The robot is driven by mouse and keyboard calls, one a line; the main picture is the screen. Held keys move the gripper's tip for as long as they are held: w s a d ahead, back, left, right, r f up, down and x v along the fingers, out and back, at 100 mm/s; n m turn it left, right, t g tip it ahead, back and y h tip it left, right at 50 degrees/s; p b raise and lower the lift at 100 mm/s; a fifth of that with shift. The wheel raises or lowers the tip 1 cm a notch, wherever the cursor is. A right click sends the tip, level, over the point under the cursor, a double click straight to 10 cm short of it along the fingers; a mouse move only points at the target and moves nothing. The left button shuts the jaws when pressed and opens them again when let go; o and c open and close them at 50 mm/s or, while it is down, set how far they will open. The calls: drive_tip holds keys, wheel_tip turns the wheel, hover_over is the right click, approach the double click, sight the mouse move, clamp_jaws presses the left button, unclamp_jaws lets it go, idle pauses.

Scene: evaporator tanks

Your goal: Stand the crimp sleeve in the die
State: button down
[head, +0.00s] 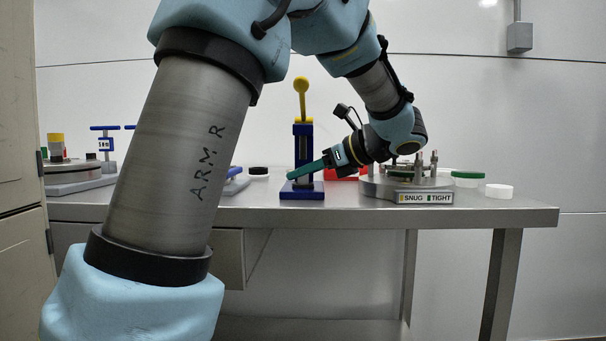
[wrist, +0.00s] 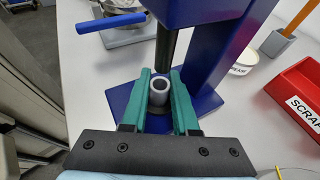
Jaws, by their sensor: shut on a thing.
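The crimp sleeve (wrist: 159,91) is a short light-grey tube with an open top end, seen in the wrist view. My gripper (wrist: 160,76) has its green fingers shut on it, one on each side, and the sleeve looks about upright. The blue press (head: 303,160) stands on the bench with a yellow-knobbed lever; in the head view my gripper (head: 291,174) reaches its front from the right. In the wrist view the press's dark ram (wrist: 165,50) rises just beyond the sleeve. A dark round part shows under the sleeve; I cannot tell whether they touch. The die is mostly hidden.
A red scrap bin (wrist: 302,102) and a white tub (wrist: 238,68) stand to the right of the press in the wrist view. A round metal fixture marked SNUG and TIGHT (head: 425,197) is right on the bench. A blue-handled device (wrist: 112,22) is upper left.

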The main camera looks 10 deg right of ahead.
drive_tip(key=c, duration=0.6)
unclamp_jaws()
